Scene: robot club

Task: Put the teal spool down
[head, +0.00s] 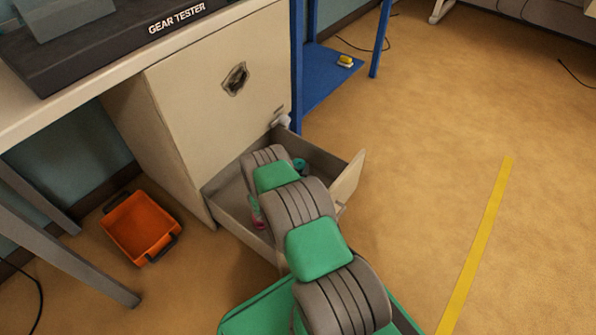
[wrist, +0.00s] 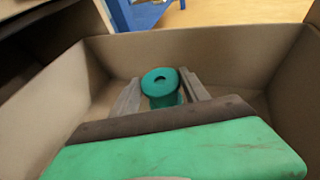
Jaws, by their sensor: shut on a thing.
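The teal spool (wrist: 160,78) is upright between the two grey fingers of my gripper (wrist: 161,96) in the wrist view. My gripper is shut on it. The spool is inside the open drawer (wrist: 235,48), with drawer walls on both sides and beyond it. Its lower part is hidden, so I cannot tell whether it touches the drawer floor. In the head view a bit of the teal spool (head: 300,164) shows past my arm, within the open drawer (head: 231,192). My arm hides my fingers there.
The drawer juts from a beige cabinet (head: 190,105) under a bench. A small pink thing (head: 257,212) shows in the drawer beside my arm. An orange bin (head: 140,225) stands on the floor at left. A blue shelf (head: 325,75) is behind. Floor at right is clear.

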